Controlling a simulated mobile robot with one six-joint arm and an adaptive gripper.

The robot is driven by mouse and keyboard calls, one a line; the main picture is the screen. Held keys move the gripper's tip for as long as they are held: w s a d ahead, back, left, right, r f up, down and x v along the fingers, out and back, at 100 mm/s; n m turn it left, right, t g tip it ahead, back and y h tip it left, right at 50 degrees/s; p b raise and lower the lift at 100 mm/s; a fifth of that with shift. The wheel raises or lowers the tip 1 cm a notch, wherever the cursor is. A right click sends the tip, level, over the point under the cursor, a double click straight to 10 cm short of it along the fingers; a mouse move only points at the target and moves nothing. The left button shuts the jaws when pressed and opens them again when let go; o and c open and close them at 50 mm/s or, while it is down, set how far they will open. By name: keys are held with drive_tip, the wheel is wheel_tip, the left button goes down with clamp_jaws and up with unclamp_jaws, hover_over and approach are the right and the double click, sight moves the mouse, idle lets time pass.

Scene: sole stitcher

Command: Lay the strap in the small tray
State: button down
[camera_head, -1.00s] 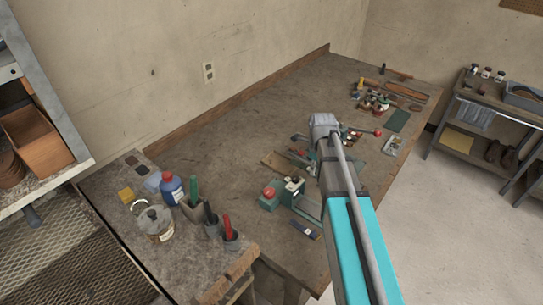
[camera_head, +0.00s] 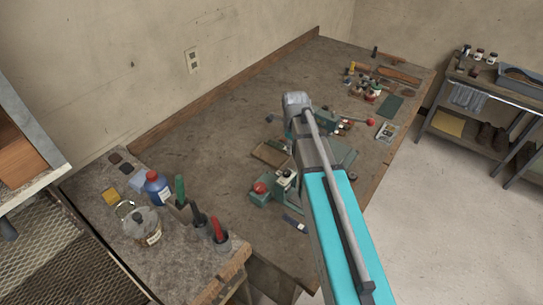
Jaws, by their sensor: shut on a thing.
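My arm reaches over the workbench from the lower right, and its wrist (camera_head: 297,100) is above the bench. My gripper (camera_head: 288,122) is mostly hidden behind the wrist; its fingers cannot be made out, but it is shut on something. A small dark piece (camera_head: 270,118) sticks out left of the wrist and travels with it; it appears to be the end of the strap, the rest of which is hidden. A shallow brown tray (camera_head: 268,154) lies on the bench below and left of the wrist. A small pale tray (camera_head: 387,131) with small contents lies near the right edge.
A green device with a red knob (camera_head: 261,188) stands beside my arm. Bottles and tools (camera_head: 372,86) crowd the far end. A side table at left holds a glass jar (camera_head: 143,226), a blue bottle (camera_head: 157,188) and handled tools. The bench's left and back are clear.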

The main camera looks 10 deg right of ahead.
drive_tip(key=m+b, duration=0.2)
drive_tip(key=b, duration=0.2)
hover_over(279, 158)
wheel_tip(279, 158, down, 4)
drive_tip(key=shift+a, duration=0.1)
wheel_tip(279, 158, down, 6)
drive_tip(key=b, duration=0.6)
drive_tip(key=shift+f, duration=0.15)
drive_tip(key=shift+f+b, duration=1.85)
drive_tip(key=shift+b, duration=0.1)
drive_tip(key=shift+f, duration=0.1)
drive_tip(key=shift+c, duration=1.5)
unclamp_jaws()
